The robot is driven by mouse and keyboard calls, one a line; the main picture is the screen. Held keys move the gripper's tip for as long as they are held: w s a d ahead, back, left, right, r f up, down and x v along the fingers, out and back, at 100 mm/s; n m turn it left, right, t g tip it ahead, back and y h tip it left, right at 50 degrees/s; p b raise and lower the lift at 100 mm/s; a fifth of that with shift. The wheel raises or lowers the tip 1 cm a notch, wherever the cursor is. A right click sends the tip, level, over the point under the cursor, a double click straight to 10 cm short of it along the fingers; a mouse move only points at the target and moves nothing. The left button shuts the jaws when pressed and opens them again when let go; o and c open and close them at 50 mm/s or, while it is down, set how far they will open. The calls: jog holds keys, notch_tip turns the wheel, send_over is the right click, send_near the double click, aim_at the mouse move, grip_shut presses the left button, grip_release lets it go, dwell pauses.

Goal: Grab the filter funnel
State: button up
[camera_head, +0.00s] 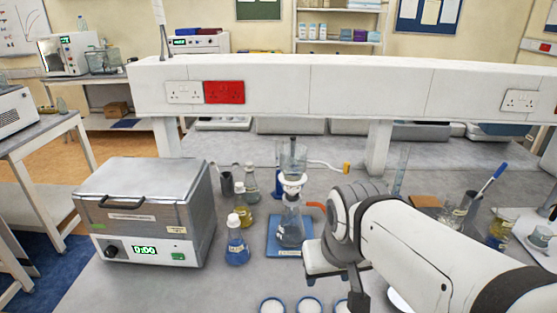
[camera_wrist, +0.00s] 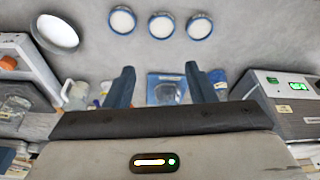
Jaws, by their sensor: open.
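The filter funnel (camera_head: 291,162) is a clear glass cup on a white collar, upright on top of a clear flask (camera_head: 290,222) with a red-orange side tube. The flask stands on a blue pad (camera_head: 273,250) in the middle of the bench. My gripper (camera_wrist: 160,70) is open, with its two fingers apart and nothing between them. In the head view my arm comes in from the right, and its end is just right of the flask. In the wrist view the blue pad (camera_wrist: 153,96) shows beyond the fingers, and I cannot make out the funnel there.
Close left of the pad stand a blue-liquid flask (camera_head: 236,244) and a yellow-liquid flask (camera_head: 243,208). A metal water bath (camera_head: 150,215) stands further left. Several round dishes (camera_head: 272,306) lie at the front. A white shelf (camera_head: 330,85) spans the bench behind.

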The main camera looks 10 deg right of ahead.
aim_at(293, 158)
jog(key=o, duration=0.4)
jog(key=shift+t, duration=0.5)
jog(key=w+r, duration=0.2)
jog(key=w, duration=0.2)
jog(key=w+r, duration=0.2)
jog(key=w, duration=0.2)
jog(key=w+r, duration=0.3)
jog(key=w, duration=0.2)
jog(key=shift+p, duration=0.3)
jog(key=o, duration=0.5)
jog(key=w+r, duration=0.2)
jog(key=w, duration=0.5)
jog(key=w+r+t, duration=0.1)
jog(key=w+r, duration=0.1)
jog(key=w, duration=0.6)
jog(key=shift+w+d+r+t+p, duration=0.15)
jog(key=shift+w+r+t+p, duration=0.15)
jog(key=shift+r+p, duration=0.1)
jog(key=shift+w+a+p+x, duration=0.15)
jog(key=shift+p+x, duration=0.4)
jog(key=shift+x, duration=1.2)
jog(key=shift+w+a+p+x, duration=0.15)
jog(key=shift+p+x, duration=0.35)
jog(key=shift+x, duration=1.25)
